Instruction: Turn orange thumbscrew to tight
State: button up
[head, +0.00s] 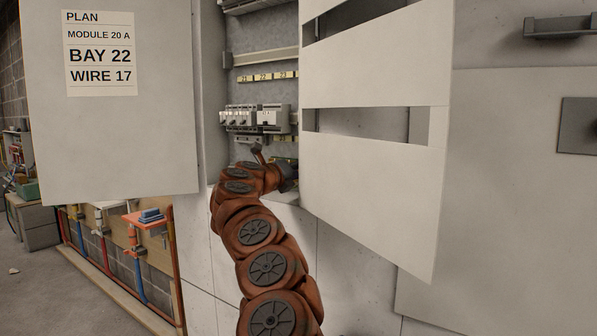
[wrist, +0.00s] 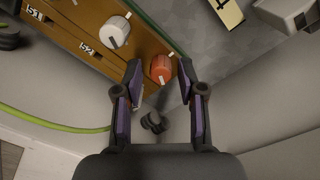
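The orange thumbscrew (wrist: 161,69) sits on a brown strip in the wrist view, with a pale mark on its cap and another pale mark on the strip beside it. My gripper (wrist: 160,73) is open, one finger on each side of the orange thumbscrew. A gap shows between the thumbscrew and each finger; I cannot tell how deep it lies between the tips. A white thumbscrew (wrist: 116,31) stands on the same strip, up and to the left. In the head view the thumbscrews cannot be made out behind my arm and the cabinet edge.
The brown strip (wrist: 75,38) carries number labels. A green-yellow wire (wrist: 45,121) runs at the left. In the head view, an open panel (head: 375,180) stands close right of my arm, and a door (head: 110,145) with a plan label is at left. Breakers (head: 255,118) sit above my wrist.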

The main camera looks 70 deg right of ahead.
jog(key=shift+o, duration=0.2)
jog(key=shift+a, duration=0.1)
jog(key=shift+w+a+r, duration=0.1)
jog(key=shift+w+a, duration=0.05)
jog(key=shift+a, duration=0.6)
jog(key=shift+w+a+r, duration=0.1)
jog(key=shift+a, duration=0.6)
jog(key=w+a, duration=0.1)
jog(key=a, duration=0.7)
jog(key=shift+w+a, duration=0.35)
jog(key=shift+w, duration=0.05)
